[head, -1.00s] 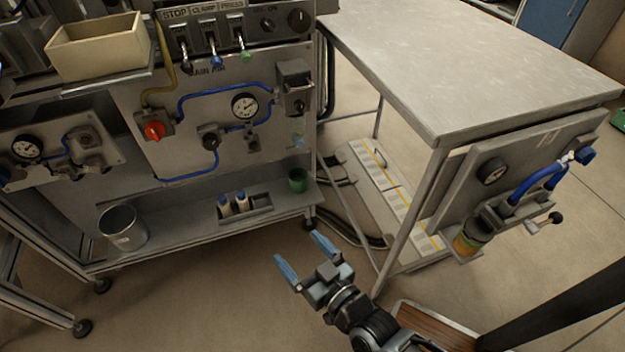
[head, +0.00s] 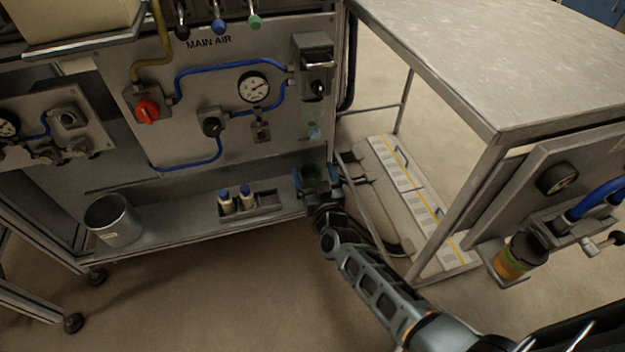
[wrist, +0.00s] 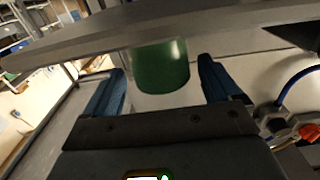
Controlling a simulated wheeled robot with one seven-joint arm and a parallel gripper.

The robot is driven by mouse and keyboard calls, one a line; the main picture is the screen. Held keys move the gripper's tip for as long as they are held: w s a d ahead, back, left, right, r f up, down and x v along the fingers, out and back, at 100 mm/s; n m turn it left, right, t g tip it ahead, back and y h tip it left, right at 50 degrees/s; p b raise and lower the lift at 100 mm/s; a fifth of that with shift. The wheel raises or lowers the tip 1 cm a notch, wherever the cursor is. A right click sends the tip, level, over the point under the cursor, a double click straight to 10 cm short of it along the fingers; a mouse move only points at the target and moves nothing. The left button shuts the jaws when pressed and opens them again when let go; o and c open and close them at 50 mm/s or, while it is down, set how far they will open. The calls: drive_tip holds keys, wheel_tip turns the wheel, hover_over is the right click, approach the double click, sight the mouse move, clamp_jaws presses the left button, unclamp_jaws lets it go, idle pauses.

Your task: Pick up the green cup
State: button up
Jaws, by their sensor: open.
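The green cup (head: 312,170) stands at the right end of the lower shelf in the head view, mostly hidden behind my gripper. In the wrist view the green cup (wrist: 160,66) is between the two blue fingers, with a visible gap on each side. Its upper part in that picture is cut off by a grey edge. My gripper (head: 315,180) reaches to the shelf's right end with its fingers apart, one on either side of the cup; it also shows in the wrist view (wrist: 165,85). It is open and holds nothing.
The lower shelf (head: 170,228) also carries a grey metal bucket (head: 113,220) and a holder with two small blue-capped bottles (head: 236,198). The panel with a red knob (head: 147,110) rises behind the shelf. A metal table (head: 480,60) stands to the right.

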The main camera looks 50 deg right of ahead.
sight(309, 164)
drive_tip(key=x, duration=0.3)
drive_tip(key=shift+w+b, duration=0.2)
drive_tip(key=shift+b, duration=0.1)
drive_tip(key=c, duration=1.2)
drive_tip(key=shift+o, duration=0.2)
drive_tip(key=shift+r, duration=0.15)
